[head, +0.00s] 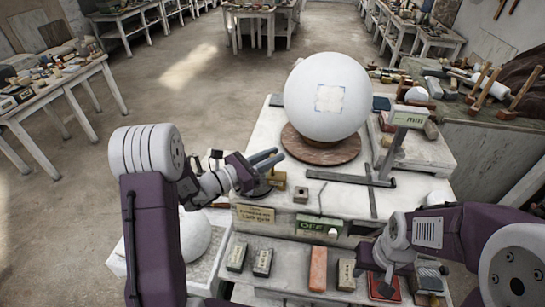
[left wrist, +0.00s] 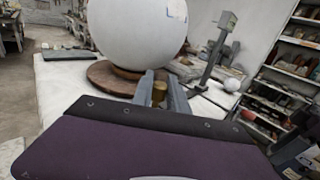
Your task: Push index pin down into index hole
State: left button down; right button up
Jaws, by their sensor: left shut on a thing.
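My left gripper (head: 267,160) is at the front left of the brown turntable (head: 320,152), which carries a large white plaster sphere (head: 318,95). In the left wrist view, its two grey fingers (left wrist: 161,88) are on either side of a brass knob (left wrist: 159,93), apparently the index pin, and are shut on it. In the head view, a brass-coloured fitting (head: 277,181) shows just below the fingers. The index hole is not visible, and I cannot tell how deep the pin sits. My right gripper (head: 388,270) hangs low at the front right, its fingers unclear.
A grey measuring stand (head: 385,165) is right of the turntable. A green OFF sign (head: 312,226) is on the bench front. Several blocks, including an orange one (head: 318,268), lie on the lower shelf. Another white sphere (head: 194,236) is at left beside my arm.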

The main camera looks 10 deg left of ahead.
pick_arm(q)
jog(key=shift+f+b, duration=1.4)
jog(key=shift+f, duration=0.1)
jog(key=c, duration=1.2)
grip_release()
jog(key=shift+s, duration=0.1)
jog(key=shift+r, duration=0.1)
jog(key=shift+r+p, duration=0.75)
jog(key=shift+r, duration=0.15)
jog(key=shift+r+p, duration=0.75)
jog(key=shift+r, duration=0.35)
